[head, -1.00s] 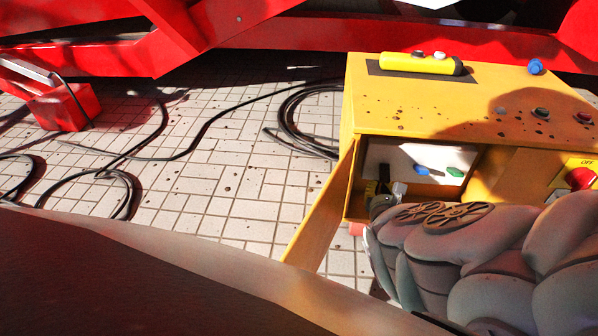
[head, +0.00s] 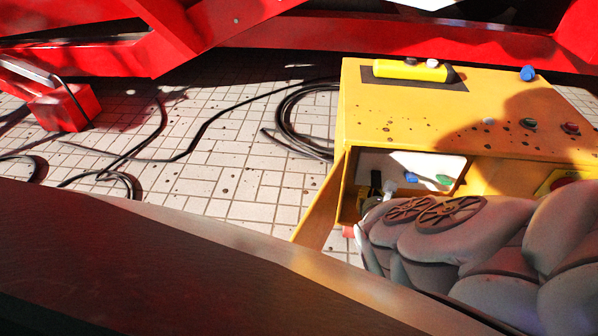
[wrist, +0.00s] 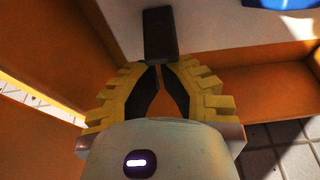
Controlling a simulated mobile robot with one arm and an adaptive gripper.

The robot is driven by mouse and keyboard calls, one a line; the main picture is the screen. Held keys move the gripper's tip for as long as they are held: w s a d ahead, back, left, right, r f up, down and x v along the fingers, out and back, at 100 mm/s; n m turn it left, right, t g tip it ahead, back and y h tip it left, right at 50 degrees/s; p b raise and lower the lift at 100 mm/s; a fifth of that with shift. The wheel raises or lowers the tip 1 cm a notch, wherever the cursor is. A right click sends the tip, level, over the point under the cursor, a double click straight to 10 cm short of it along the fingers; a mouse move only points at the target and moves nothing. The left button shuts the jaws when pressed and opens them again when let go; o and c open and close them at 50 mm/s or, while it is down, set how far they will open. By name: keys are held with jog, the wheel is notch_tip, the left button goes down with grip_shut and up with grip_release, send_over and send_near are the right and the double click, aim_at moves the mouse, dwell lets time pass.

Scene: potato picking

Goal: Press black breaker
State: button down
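The black breaker (wrist: 160,35) is a dark upright block on the pale panel (wrist: 225,25) in the wrist view. My gripper (wrist: 160,68) is just below it, with its yellow-and-black fingers brought together at the tips and only a narrow gap between them. The tips are at or very near the breaker's lower end; I cannot tell if they touch. In the head view the breaker (head: 376,179) is small and dark at the left of the open compartment in the yellow box (head: 420,105). My grey arm hides most of the gripper there.
The box's yellow door (head: 322,205) stands open on the left. A blue button (head: 411,177) and a green button (head: 444,180) are on the panel right of the breaker. Black cables (head: 225,112) lie on the tiled floor.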

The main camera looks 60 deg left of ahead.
aim_at(374, 188)
jog(key=shift+s+d+r+p, duration=0.2)
jog(key=shift+r+p, duration=0.15)
jog(key=shift+p, duration=0.5)
jog(key=shift+s+r+p, duration=0.1)
jog(key=shift+r+p, duration=0.1)
jog(key=shift+p, duration=0.25)
notch_tip(374, 188, up, 2)
jog(key=g+h+p, duration=0.2)
jog(key=p, duration=0.2)
jog(key=shift+s+d, duration=0.1)
jog(key=shift+d, duration=0.05)
jog(key=shift+f, duration=0.1)
